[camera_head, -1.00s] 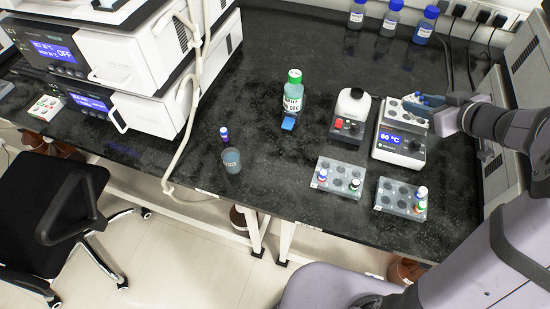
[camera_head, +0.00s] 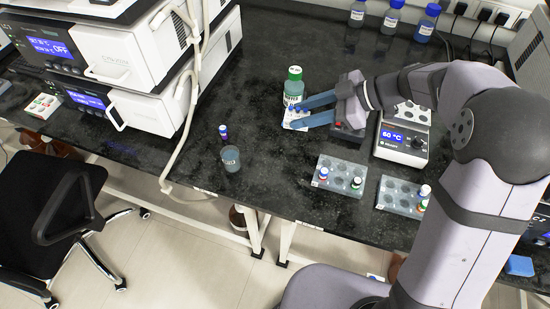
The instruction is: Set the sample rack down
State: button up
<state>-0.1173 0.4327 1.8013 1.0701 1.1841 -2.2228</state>
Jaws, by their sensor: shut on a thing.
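My gripper (camera_head: 299,114) is over the bench, in front of the green-capped bottle (camera_head: 294,86). Its two blue fingers are closed on a small white sample rack (camera_head: 293,122) with blue-capped items in it. The fingers hide part of the rack. It looks roughly level, but I cannot tell whether its underside touches the bench.
The bottle stands just behind the rack. Right of the gripper is a heater (camera_head: 401,141) reading 60 °C. Two grey tube racks (camera_head: 340,176) (camera_head: 402,197) stand nearer the front edge. A beaker (camera_head: 231,158) and small vial (camera_head: 223,133) are at left. Bench between is clear.

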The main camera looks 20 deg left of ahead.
jog(key=s+a+n+g, duration=0.3)
jog(key=s+a, duration=0.1)
jog(key=shift+h, duration=0.3)
jog(key=shift+a+f+p, duration=0.1)
jog(key=shift+f+p, duration=0.5)
jog(key=shift+f, duration=4.85)
jog(key=shift+f, duration=0.1)
jog(key=o, duration=1.1)
jog(key=shift+o, duration=0.2)
jog(key=shift+w+d+r, duration=0.1)
jog(key=shift+d+r, duration=0.1)
jog(key=shift+r, duration=0.05)
jog(key=b+v, duration=0.2)
jog(key=v, duration=0.9)
jog(key=shift+d+r, duration=0.2)
